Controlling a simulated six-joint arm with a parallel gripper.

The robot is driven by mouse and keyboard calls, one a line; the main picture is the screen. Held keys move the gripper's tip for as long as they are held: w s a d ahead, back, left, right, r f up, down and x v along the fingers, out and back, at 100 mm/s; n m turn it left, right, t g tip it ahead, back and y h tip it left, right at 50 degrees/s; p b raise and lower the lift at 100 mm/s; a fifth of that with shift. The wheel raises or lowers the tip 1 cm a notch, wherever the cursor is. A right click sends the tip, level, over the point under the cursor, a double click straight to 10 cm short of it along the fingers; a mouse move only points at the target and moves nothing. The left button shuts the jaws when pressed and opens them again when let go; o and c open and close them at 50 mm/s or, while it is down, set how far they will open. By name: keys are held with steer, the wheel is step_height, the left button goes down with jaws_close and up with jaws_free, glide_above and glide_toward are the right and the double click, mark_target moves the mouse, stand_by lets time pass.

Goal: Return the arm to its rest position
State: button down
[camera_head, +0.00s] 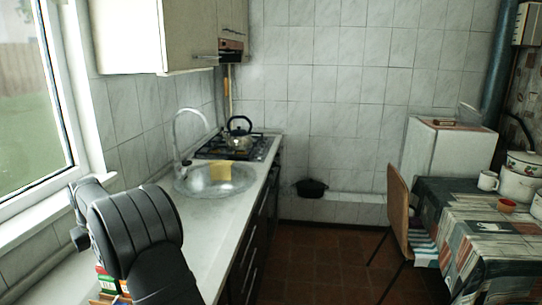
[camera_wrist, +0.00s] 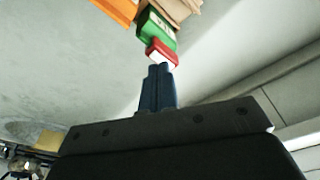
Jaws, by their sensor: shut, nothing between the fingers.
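My gripper (camera_wrist: 161,68) shows in the wrist view as two dark blue fingers pressed together, shut and empty. Just beyond the fingertips in that view are a red-and-white box (camera_wrist: 163,52) and a green box (camera_wrist: 156,30); I cannot tell whether the tips touch the red one. In the head view my dark arm stands folded over the near end of the counter at the lower left, and the gripper itself is hidden.
The pale counter (camera_head: 215,226) holds a sink (camera_head: 230,184) with a yellow cloth (camera_head: 222,172), then a stove with a kettle (camera_head: 240,127). A window is left, a cabinet (camera_head: 130,35) above. A chair (camera_head: 398,205) and pot-laden table (camera_head: 465,215) stand right; floor between is clear.

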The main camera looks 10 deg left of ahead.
steer(key=shift+r, duration=0.2)
steer(key=shift+r, duration=4.6)
steer(key=shift+f+n+g+h, duration=0.25)
steer(key=shift+f+n+h, duration=0.15)
steer(key=shift+f+n, duration=1.35)
steer(key=shift+f+n+g+h, duration=0.25)
steer(key=shift+f+n+h, duration=0.15)
steer(key=shift+f+n, duration=1.35)
steer(key=shift+f+m, duration=0.35)
steer(key=shift+m, duration=0.05)
steer(key=shift+d, duration=0.1)
